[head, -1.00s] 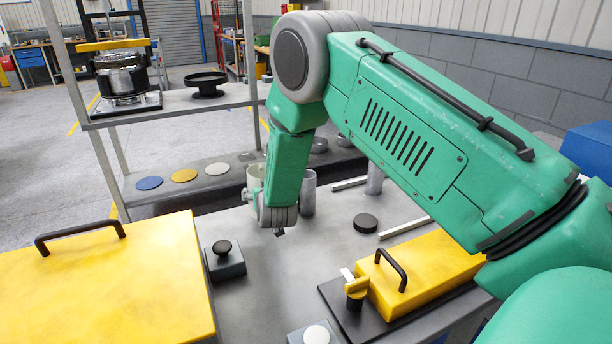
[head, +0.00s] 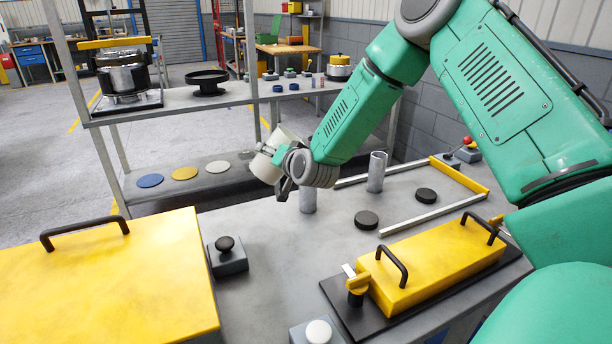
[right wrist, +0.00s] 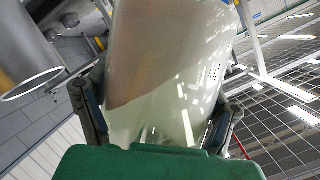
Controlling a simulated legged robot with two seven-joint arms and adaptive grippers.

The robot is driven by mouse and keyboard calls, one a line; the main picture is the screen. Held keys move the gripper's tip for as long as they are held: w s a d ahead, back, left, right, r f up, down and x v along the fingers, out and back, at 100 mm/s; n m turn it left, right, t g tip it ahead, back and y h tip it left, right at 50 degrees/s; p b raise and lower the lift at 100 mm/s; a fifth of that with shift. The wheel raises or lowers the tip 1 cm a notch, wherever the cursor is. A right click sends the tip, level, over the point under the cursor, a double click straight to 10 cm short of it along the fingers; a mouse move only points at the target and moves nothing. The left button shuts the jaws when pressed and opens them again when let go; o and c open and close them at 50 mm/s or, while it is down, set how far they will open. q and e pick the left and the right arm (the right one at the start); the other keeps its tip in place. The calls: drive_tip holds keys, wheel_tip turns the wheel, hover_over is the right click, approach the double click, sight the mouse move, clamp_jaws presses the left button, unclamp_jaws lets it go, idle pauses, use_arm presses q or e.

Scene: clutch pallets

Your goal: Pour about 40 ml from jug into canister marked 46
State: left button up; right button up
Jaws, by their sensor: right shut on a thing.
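The cream jug (head: 264,166) is in my right gripper (head: 283,168), raised and tilted over the back of the grey table. In the right wrist view the jug (right wrist: 165,70) fills the middle between the two fingers, with a slanted boundary between a darker and a paler area and small marks on its side. A grey metal canister (head: 308,198) stands just below and right of the jug, partly hidden by my gripper. A second grey canister (head: 377,172) stands further right. An open-rimmed cylinder (right wrist: 32,82) shows at left in the wrist view. No number 46 is readable. My left gripper is out of view.
Two black discs (head: 366,220) lie on the table near a metal rail (head: 408,218). A yellow box with handles (head: 432,262) stands front right, a large yellow lid (head: 120,275) front left. A shelf (head: 175,192) with coloured discs stands behind. The table's middle is clear.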

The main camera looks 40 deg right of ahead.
drive_tip(key=shift+d+f+m+t+b, duration=0.35)
drive_tip(key=shift+m+b, duration=0.15)
drive_tip(key=shift+b, duration=0.2)
drive_tip(key=shift+d+m+y+b, duration=0.1)
drive_tip(key=shift+m+y+b, duration=0.2)
drive_tip(key=shift+m+b, duration=0.35)
drive_tip(key=shift+a+t+b, duration=0.25)
drive_tip(key=shift+a+b, duration=0.2)
drive_tip(key=shift+b, duration=0.3)
drive_tip(key=shift+m, duration=0.25)
drive_tip(key=shift+d+b, duration=0.2)
drive_tip(key=shift+b, duration=0.35)
drive_tip(key=shift+d+m, duration=0.2)
drive_tip(key=shift+m, duration=0.2)
drive_tip(key=shift+a+t+y+b, duration=0.15)
drive_tip(key=shift+t+y+b, duration=0.15)
drive_tip(key=shift+t+y, duration=0.1)
drive_tip(key=shift+a, duration=0.1)
